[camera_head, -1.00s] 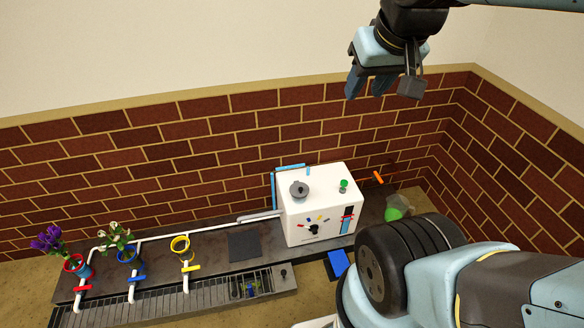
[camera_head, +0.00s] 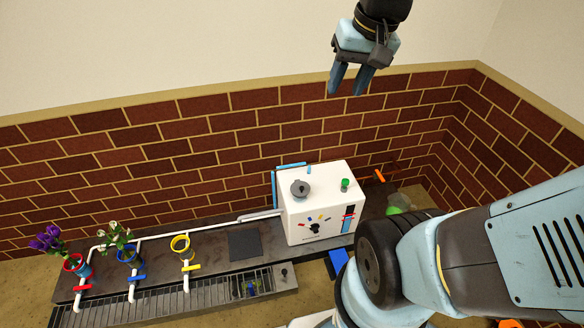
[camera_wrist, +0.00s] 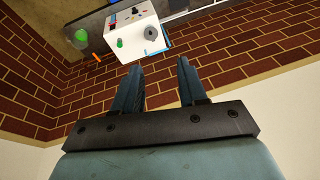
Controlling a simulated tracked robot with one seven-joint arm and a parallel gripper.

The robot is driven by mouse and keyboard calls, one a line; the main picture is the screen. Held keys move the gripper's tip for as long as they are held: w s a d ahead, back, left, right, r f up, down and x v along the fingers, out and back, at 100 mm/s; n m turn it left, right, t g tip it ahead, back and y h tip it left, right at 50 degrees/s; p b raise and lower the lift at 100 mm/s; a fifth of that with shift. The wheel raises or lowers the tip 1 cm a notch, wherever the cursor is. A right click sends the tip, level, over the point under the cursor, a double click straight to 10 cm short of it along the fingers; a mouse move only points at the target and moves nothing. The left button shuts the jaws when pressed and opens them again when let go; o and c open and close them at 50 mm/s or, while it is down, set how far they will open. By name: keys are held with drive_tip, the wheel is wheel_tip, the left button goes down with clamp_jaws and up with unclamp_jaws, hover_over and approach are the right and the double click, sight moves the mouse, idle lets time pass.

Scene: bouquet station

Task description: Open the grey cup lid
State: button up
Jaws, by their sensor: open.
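The grey lid (camera_head: 300,188), round with a dark knob, sits on top of the white box-shaped machine (camera_head: 320,210), near its left side. It looks closed; a cup under it cannot be made out. The lid also shows in the wrist view (camera_wrist: 152,33), on the white machine (camera_wrist: 128,32) at the top. My gripper (camera_head: 348,93) is high above and behind the machine in the head view, apart from the lid. Its two blue fingers point down and are spread open, with nothing between them. They also show in the wrist view (camera_wrist: 158,75).
A green knob (camera_head: 345,184) sits on the machine's top right. An orange handle (camera_head: 379,175) and a green round thing (camera_head: 397,203) are at its right. A brick wall (camera_head: 200,130) stands behind. Pipes with red, blue and yellow rings (camera_head: 180,243) and flowers are at left.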

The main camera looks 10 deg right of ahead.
drive_tip(key=w+d+f+m+g+y, duration=0.3)
drive_tip(key=w+f+m+y, duration=0.8)
drive_tip(key=w+f, duration=1.45)
drive_tip(key=w+d+f+m+t+y, duration=0.1)
drive_tip(key=d+f+m+t+y, duration=0.15)
drive_tip(key=f, duration=0.75)
drive_tip(key=d+f+m+t+y, duration=0.1)
drive_tip(key=d+f+m+t, duration=0.2)
drive_tip(key=f, duration=0.6)
drive_tip(key=m+t+h, duration=0.3)
drive_tip(key=m+t, duration=0.4)
drive_tip(key=m, duration=0.2)
approach(302, 187)
drive_tip(key=x, duration=1)
drive_tip(key=shift+s+a+f, duration=0.1)
drive_tip(key=shift+s+f, duration=0.05)
clamp_jaws()
